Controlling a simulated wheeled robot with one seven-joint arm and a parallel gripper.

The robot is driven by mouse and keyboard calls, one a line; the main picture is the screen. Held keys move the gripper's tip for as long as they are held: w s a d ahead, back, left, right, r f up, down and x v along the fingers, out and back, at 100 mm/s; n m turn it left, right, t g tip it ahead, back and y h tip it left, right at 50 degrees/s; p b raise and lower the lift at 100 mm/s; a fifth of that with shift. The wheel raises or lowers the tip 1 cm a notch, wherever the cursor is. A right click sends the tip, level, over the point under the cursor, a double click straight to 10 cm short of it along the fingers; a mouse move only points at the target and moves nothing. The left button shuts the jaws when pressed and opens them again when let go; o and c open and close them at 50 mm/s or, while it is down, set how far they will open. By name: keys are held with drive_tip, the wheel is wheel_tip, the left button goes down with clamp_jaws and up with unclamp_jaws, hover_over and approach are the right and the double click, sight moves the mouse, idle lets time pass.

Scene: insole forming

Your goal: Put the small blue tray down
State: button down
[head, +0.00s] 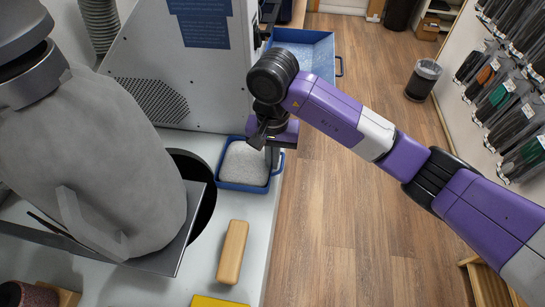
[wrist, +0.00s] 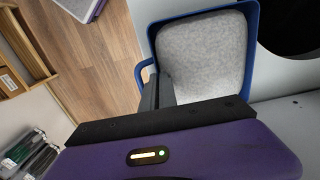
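The small blue tray (head: 247,165) has a pale grey, grainy filling. It is over the right edge of the white counter (head: 205,144), below the grey machine. Its handle side faces the floor. In the wrist view the tray (wrist: 249,60) fills the top middle, with its handle at left. My gripper (head: 268,150) is at the tray's back right corner. In the wrist view my gripper's fingers (wrist: 158,90) are close together around the handle-side wall. The tray looks level; I cannot tell whether its bottom touches the counter. The lower part of that wall is hidden.
A larger blue tray (head: 318,50) stands behind. A wooden block (head: 232,252) and a yellow item (head: 215,302) lie in front on the counter. A grey rounded machine part (head: 100,160) and a dark round opening (head: 203,200) are left. The floor at right is open around a bin (head: 423,80).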

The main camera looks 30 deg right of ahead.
drive_tip(key=shift+f, duration=0.15)
drive_tip(key=c, duration=1.7)
unclamp_jaws()
wheel_tip(320, 180, up, 12)
drive_tip(key=shift+r+b, duration=0.2)
drive_tip(key=shift+b, duration=0.6)
